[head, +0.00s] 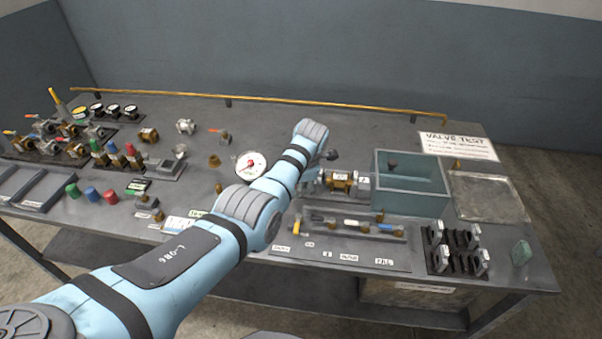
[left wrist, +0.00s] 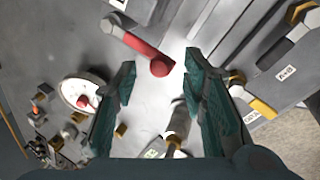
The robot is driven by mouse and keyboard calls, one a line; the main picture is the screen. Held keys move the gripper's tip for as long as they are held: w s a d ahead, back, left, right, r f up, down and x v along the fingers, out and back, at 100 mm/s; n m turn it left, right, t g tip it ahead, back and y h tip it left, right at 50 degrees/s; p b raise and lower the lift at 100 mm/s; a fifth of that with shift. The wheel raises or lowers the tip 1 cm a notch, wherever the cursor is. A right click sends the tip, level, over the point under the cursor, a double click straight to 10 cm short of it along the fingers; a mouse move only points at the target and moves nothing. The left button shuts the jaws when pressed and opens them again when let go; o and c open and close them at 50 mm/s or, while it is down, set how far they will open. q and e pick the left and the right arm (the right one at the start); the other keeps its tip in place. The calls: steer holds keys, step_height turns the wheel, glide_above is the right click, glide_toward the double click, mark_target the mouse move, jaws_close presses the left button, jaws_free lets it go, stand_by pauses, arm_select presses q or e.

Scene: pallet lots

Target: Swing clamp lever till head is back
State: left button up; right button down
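The clamp lever (left wrist: 138,46) shows in the left wrist view as a red grip with a rounded end on a grey arm. Its red end lies between and just beyond the fingertips of my left gripper (left wrist: 160,62), with visible space to both teal fingers. The gripper is open and holds nothing. In the head view my left arm reaches over the bench and hides most of the gripper and the lever. A brass valve body (head: 340,181) sits in the test fixture just right of my wrist. I cannot make out the clamp head. My right gripper is not in view.
A teal-walled tank (head: 412,200) and a flat metal tray (head: 490,196) stand right of the fixture. A white dial gauge (head: 251,166) is close left of my arm, also in the wrist view (left wrist: 84,92). Valves and coloured caps (head: 91,194) crowd the bench's left.

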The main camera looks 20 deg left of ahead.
arm_select(q)
steer(key=v, duration=1.1)
steer(key=shift+s+f, duration=0.1)
